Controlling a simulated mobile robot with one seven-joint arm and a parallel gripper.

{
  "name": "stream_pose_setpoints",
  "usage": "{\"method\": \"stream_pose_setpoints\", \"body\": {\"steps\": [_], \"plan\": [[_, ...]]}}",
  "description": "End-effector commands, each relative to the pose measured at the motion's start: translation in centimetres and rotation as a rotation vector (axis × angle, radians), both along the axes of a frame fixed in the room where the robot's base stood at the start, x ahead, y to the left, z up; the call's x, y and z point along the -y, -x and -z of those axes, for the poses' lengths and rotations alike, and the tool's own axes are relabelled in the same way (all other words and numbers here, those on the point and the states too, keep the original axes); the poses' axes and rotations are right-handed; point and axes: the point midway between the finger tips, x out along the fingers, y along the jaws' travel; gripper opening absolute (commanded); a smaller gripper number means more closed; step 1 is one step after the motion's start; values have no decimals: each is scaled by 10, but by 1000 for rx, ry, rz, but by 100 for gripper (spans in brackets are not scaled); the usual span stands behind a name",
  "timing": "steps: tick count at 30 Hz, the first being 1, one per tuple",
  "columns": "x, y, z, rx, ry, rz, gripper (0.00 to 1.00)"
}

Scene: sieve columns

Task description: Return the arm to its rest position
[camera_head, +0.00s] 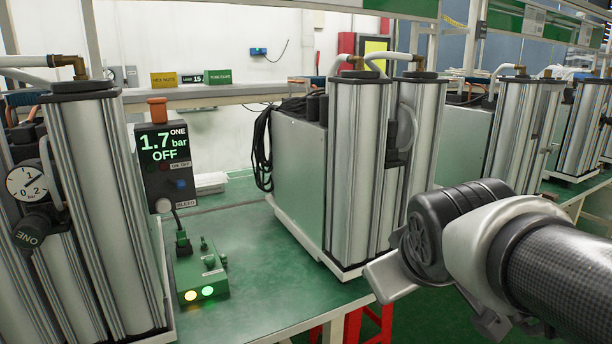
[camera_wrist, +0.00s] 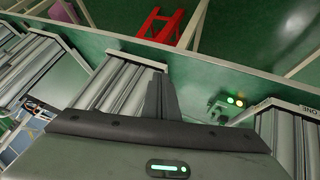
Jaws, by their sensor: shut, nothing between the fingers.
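My arm (camera_head: 550,262) comes in from the lower right of the head view, bent at a dark joint (camera_head: 432,238). It hangs in front of the middle sieve-column unit (camera_head: 300,165), whose lower right side it partly hides. The fingers are not clear in the head view. In the wrist view, my gripper (camera_wrist: 160,80) shows as dark fingers pressed together, shut and empty. Behind the fingers stand the silver columns of a unit (camera_wrist: 118,85), seen tilted.
A column unit with a gauge (camera_head: 27,184) and a "1.7 bar OFF" display (camera_head: 164,147) stands at left. A green box with two lit lamps (camera_head: 198,275) sits on the green bench (camera_head: 250,262). More columns (camera_head: 520,135) stand at right. A red stand (camera_head: 368,325) is below the bench.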

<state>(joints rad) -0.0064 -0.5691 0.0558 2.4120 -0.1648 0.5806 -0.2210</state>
Motion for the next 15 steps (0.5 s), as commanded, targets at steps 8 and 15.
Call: {"method": "stream_pose_setpoints", "body": {"steps": [8, 15], "plan": [[-2, 102, 11, -222, -315, 309, 0], [-2, 100, -58, -219, -307, 303, 0]]}}
